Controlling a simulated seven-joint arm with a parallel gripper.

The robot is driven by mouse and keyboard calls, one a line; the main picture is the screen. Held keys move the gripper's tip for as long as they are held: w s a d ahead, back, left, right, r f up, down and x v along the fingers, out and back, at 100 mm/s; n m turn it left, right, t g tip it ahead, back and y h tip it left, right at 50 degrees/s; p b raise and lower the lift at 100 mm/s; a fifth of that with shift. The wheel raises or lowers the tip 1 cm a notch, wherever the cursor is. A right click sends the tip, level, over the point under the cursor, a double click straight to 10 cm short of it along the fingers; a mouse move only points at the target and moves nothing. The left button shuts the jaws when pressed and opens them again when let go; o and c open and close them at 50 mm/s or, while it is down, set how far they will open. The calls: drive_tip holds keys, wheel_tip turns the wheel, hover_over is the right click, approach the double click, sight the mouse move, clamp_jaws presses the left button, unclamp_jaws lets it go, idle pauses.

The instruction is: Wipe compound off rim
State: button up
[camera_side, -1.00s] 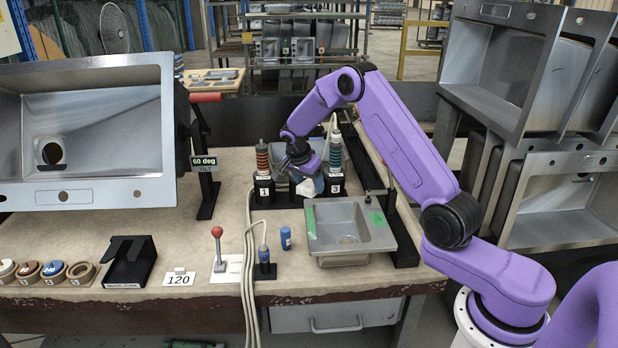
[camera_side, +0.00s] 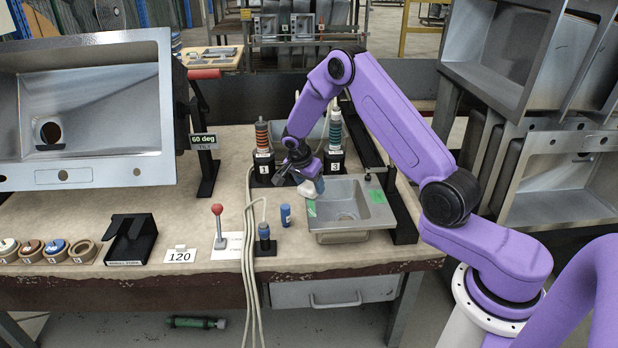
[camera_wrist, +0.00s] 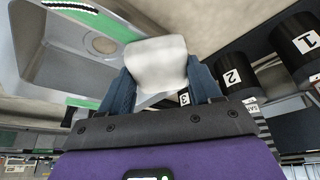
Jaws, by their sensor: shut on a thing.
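My gripper (camera_side: 314,186) is shut on a white wiping pad (camera_wrist: 157,62), held between its two blue fingers. In the side view the pad (camera_side: 307,190) is at the back left corner of the small steel sink (camera_side: 378,197). I cannot tell whether the pad touches the rim. The sink also shows at upper left in the wrist view (camera_wrist: 40,65), with its round drain. A green strip with a black-and-white line (camera_wrist: 72,6) lies along its rim there. Green patches mark the left rim (camera_side: 311,208) and right rim (camera_side: 376,196). Compound is not clearly distinguishable in the side view.
Numbered tool holders 1 (camera_side: 263,165) and 3 (camera_side: 334,163) stand behind the sink; holder 2 (camera_wrist: 232,77) shows in the wrist view. A blue capped cylinder (camera_side: 285,215) and hanging cables (camera_side: 249,230) are left of the sink. A large tilted sink (camera_side: 95,110) stands at left.

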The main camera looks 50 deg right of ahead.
drive_tip(key=shift+s+a, duration=4.1)
drive_tip(key=shift+w+d, duration=5.3)
drive_tip(key=shift+d, duration=0.1)
drive_tip(key=shift+w+d, duration=0.2)
drive_tip(key=shift+a+r, duration=0.1)
drive_tip(key=shift+r, duration=4)
